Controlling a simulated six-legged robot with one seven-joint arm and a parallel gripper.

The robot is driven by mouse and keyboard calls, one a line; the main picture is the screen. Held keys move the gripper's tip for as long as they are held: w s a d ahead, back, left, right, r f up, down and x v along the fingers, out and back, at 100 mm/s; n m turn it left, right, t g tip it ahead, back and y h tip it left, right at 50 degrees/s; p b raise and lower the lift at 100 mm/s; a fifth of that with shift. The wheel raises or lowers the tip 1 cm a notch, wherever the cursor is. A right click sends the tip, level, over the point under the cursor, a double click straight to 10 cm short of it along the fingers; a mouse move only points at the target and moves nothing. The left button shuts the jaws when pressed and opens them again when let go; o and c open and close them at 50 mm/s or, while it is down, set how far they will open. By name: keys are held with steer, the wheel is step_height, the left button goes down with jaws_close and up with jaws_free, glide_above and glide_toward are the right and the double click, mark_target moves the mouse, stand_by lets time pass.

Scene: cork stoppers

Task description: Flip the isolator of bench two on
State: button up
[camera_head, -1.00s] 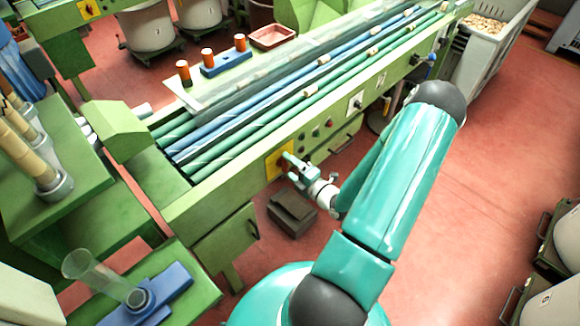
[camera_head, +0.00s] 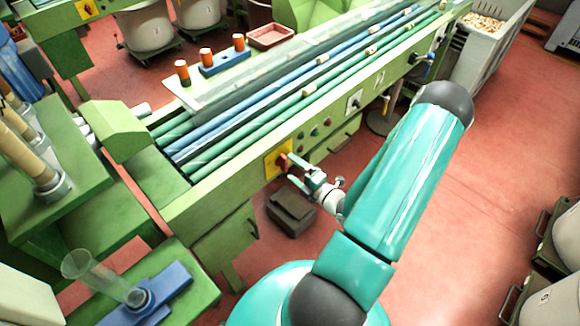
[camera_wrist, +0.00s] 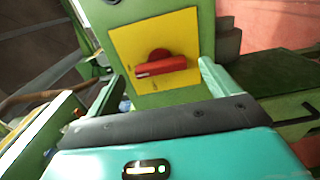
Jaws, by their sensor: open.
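The isolator is a yellow plate (camera_head: 271,166) with a red rotary handle (camera_head: 283,161) on the front of the green bench (camera_head: 215,185). In the wrist view the plate (camera_wrist: 190,30) faces me and the red handle (camera_wrist: 162,67) lies nearly level across it, slightly tilted. Small marks on the plate are too small to read. My gripper (camera_head: 293,170) is open and empty in front of the plate. In the wrist view its fingers (camera_wrist: 160,76) stand left and right of the handle, apart from it. I cannot tell whether the tips touch the plate.
Buttons (camera_head: 314,133) and a white-plated switch (camera_head: 354,102) sit right of the isolator on the same bench front. A dark box (camera_head: 291,212) lies on the floor below. Another yellow isolator (camera_head: 86,8) shows on a far bench. The red floor at right is open.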

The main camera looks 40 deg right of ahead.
steer(key=s, duration=1.1)
steer(key=shift+d, duration=0.1)
steer(key=w+a+r+n+g+y, duration=0.3)
steer(key=a+r+n+g+y, duration=0.35)
steer(key=n, duration=0.85)
steer(key=w+a+r+n+g+y, duration=0.3)
steer(key=a+r+n+g, duration=0.5)
steer(key=a+n, duration=0.5)
steer(key=s+a+r+n+t+h, duration=0.1)
steer(key=a+r+n+h, duration=0.3)
steer(key=r+n, duration=0.5)
steer(key=s+a+r+n+t+h, duration=0.1)
steer(key=a+r+n+h, duration=0.3)
steer(key=r+n, duration=0.5)
steer(key=shift+s+n+h, duration=0.4)
steer(key=shift+n+h, duration=0.65)
steer(key=shift+n, duration=2.85)
